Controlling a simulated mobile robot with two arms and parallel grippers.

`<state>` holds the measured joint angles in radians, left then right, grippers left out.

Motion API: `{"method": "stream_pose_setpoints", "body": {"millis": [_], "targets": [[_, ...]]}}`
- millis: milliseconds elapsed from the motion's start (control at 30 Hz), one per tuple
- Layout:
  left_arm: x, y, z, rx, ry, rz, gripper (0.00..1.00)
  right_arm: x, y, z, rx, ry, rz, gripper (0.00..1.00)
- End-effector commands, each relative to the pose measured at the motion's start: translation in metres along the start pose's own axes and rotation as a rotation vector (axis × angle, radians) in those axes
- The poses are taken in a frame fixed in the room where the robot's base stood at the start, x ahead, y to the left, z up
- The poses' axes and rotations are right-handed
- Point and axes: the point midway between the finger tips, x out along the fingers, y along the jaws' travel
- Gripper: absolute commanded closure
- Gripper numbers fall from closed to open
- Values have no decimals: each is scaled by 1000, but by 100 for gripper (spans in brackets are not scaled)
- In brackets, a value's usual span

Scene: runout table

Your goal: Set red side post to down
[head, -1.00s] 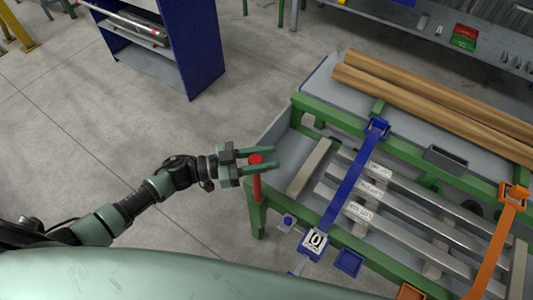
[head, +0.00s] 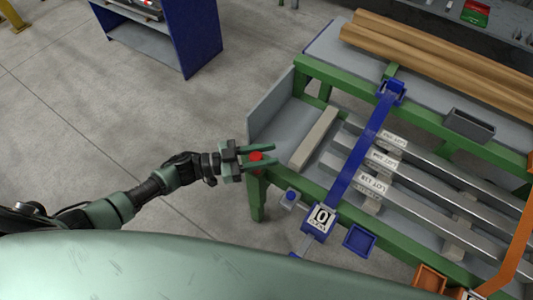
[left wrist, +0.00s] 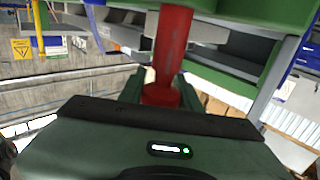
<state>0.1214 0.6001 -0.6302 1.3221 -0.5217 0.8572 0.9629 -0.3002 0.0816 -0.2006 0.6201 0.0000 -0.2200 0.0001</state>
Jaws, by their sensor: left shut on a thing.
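The red side post (head: 256,158) is at the near left corner of the green-framed table. In the head view only its short red top shows, close to the frame. My left gripper (head: 269,157) is shut on the post, with its two green fingers on either side of it. In the left wrist view, the red post (left wrist: 173,45) runs from a wider red end between the fingers up to the picture's top edge, in front of green frame parts. My right gripper is not in view.
Brown rolls (head: 440,65) lie at the back. A blue cabinet (head: 200,40) stands behind on the left. The floor left of the table is clear.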

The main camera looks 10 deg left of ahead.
Motion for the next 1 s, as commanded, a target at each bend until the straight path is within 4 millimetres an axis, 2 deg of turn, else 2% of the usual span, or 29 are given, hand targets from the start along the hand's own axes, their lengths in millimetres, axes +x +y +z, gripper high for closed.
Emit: {"method": "stream_pose_setpoints", "body": {"millis": [167, 200, 233, 267, 633, 1000], "targets": [[-2, 2, 6, -2, -13, -2, 100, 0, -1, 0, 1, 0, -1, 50], [-2, 2, 6, -3, -14, -2, 56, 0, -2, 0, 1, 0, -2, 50], [-2, 2, 6, -3, -13, -2, 47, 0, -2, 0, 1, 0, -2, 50], [-2, 2, 6, -2, -13, -1, 45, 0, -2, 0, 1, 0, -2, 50], [-6, 1, 4, -2, -9, -1, 45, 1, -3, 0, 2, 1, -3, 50], [-65, 1, 6, -3, -12, -1, 45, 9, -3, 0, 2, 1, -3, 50]]}}
